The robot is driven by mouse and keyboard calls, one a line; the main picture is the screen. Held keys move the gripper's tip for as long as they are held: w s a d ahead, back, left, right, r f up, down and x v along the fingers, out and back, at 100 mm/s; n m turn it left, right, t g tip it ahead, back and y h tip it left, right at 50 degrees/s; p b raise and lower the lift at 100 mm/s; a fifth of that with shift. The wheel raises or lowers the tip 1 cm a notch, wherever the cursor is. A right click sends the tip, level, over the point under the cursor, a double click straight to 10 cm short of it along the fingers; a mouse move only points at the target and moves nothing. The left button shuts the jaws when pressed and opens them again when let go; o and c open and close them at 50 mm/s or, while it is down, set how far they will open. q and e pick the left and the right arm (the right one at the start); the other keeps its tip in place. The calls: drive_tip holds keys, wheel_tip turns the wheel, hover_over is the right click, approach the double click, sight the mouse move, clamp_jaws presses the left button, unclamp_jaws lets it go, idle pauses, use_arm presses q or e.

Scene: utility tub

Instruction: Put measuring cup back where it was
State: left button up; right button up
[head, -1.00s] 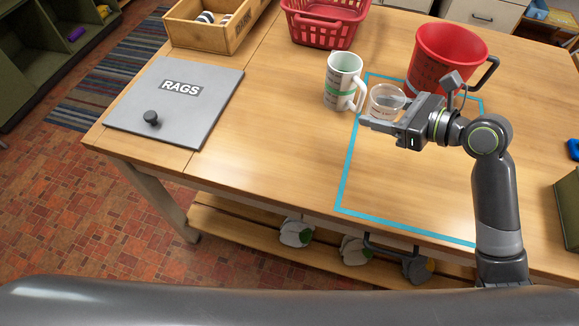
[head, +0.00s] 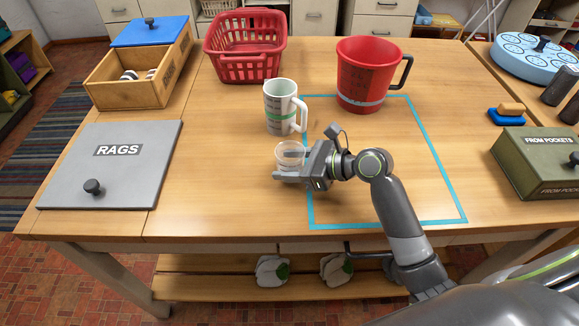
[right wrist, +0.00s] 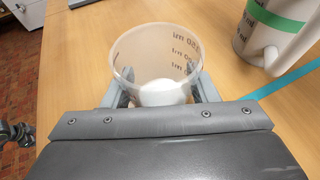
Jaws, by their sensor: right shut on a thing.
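A small clear measuring cup (head: 290,155) with dark ml markings is held in my right gripper (head: 287,172), just left of the blue tape outline's left edge. In the right wrist view the cup (right wrist: 157,50) stands open side up between the two fingers (right wrist: 160,92), which are shut on its sides. I cannot tell whether its base touches the table. A white mug-like jug (head: 280,108) with a green band stands just behind it. A large red jug (head: 366,75) stands at the back of the tape outline (head: 436,160).
A grey RAGS lid (head: 120,175) lies at the left of the wooden table (head: 230,205). A wooden box (head: 140,75) and a red basket (head: 245,45) stand behind. A green box (head: 540,165) is at the right. The tabletop between lid and cup is clear.

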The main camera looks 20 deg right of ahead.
drive_tip(key=shift+f, duration=0.3)
drive_tip(key=shift+f, duration=0.1)
drive_tip(key=o, duration=1)
drive_tip(key=shift+s+d, duration=0.1)
drive_tip(key=shift+d, duration=0.05)
drive_tip(key=v, duration=1.1)
drive_tip(key=shift+s+d+r+p, duration=0.15)
drive_tip(key=shift+d+r+p, duration=0.1)
drive_tip(key=shift+r+p, duration=0.1)
drive_tip(key=shift+f, duration=0.1)
